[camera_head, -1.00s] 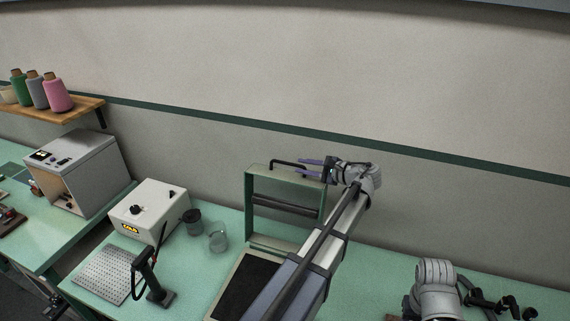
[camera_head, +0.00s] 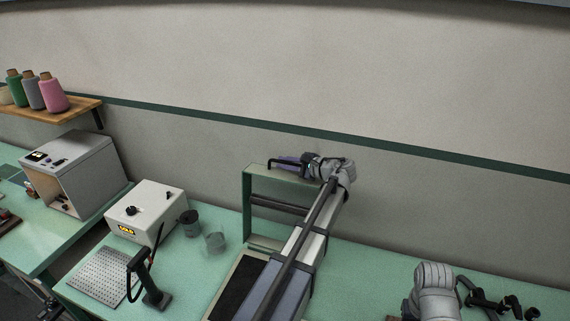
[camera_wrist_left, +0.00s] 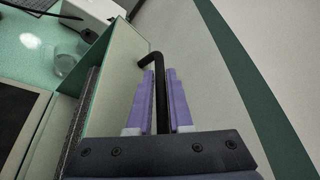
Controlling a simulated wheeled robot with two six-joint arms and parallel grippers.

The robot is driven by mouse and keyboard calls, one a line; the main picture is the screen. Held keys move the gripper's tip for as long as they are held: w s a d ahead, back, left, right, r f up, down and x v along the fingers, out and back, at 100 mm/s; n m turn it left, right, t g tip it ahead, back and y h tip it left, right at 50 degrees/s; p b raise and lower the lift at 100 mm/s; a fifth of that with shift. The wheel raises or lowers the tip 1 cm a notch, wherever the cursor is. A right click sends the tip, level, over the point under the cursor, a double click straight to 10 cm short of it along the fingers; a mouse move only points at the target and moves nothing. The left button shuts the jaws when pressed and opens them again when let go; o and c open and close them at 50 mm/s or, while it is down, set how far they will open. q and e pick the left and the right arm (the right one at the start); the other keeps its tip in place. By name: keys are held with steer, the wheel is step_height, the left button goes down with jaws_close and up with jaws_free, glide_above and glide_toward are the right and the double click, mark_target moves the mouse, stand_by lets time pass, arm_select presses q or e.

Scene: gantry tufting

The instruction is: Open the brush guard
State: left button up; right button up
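The brush guard (camera_head: 248,209) is a green upright frame at the back of the bench, with a dark roller across it. A black bent handle (camera_head: 270,160) sits on its top edge. My left gripper (camera_head: 286,160) reaches the handle from the right. In the left wrist view, its purple fingers (camera_wrist_left: 160,80) lie on either side of the handle (camera_wrist_left: 153,60); whether they press on it I cannot tell. The guard (camera_wrist_left: 118,75) also shows there, left of the fingers. My left arm hides part of the frame. No right fingertips show.
A dark framed panel (camera_head: 233,287) lies in front of the guard. A glass jar (camera_head: 214,241), a dark jar (camera_head: 191,222) and a white control box (camera_head: 143,211) stand to the left. A black hand tool (camera_head: 149,284) stands nearer. The wall is close behind.

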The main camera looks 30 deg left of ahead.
arm_select(q)
jaws_close()
stand_by(1.0)
